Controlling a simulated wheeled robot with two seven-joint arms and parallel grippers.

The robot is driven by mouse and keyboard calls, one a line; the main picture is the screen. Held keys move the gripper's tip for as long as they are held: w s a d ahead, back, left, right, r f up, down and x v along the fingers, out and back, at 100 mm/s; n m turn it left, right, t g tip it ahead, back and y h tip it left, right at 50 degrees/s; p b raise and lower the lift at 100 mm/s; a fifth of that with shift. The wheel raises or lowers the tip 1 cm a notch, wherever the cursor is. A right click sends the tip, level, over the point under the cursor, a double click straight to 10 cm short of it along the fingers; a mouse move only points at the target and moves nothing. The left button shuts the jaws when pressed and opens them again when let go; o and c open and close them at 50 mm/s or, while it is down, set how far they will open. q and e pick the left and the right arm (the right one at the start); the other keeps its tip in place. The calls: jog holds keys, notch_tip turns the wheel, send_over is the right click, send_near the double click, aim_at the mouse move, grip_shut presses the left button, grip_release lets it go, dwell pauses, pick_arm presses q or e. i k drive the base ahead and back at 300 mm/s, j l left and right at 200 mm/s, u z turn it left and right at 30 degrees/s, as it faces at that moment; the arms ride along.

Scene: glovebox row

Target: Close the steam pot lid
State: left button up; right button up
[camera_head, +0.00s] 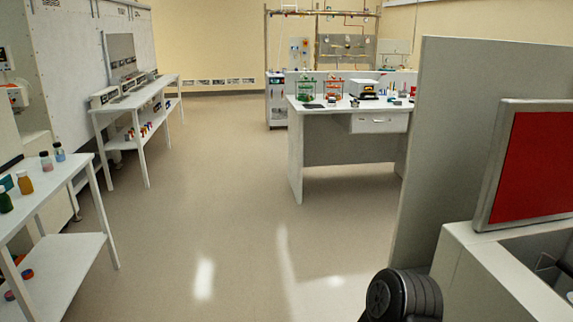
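I cannot make out a steam pot or its lid for certain in the head view. A red panel in a grey frame (535,165) stands upright at the right, on the edge of a white open-topped box (490,270). The right picture edge cuts off both, and I cannot tell whether the panel is a lid. A dark rounded part of my own arm shows at the bottom, right of centre. Neither gripper is in view.
A tall grey partition (450,150) stands beside the box. A white table (350,115) with lab items stands ahead. White shelves with bottles (24,182) and a long bench (140,95) line the left. The floor (220,190) between is clear.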

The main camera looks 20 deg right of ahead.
aim_at(528, 179)
jog(key=i+z, duration=0.3)
jog(key=z, duration=0.15)
jog(key=i+j+z, duration=0.1)
jog(key=i+z, duration=0.2)
jog(key=z, duration=0.2)
jog(key=i+j+z, duration=0.2)
jog(key=z, duration=0.25)
jog(key=i+j+z, duration=0.25)
jog(key=z, duration=0.25)
jog(key=i+j+z, duration=0.15)
jog(key=j+z, duration=0.3)
jog(key=i+j+z, duration=0.1)
jog(key=j+z, duration=0.25)
jog(key=z, duration=0.15)
jog(key=j+z, duration=0.45)
jog(key=j, duration=0.35)
jog(key=j+z, duration=0.45)
jog(key=j, duration=0.35)
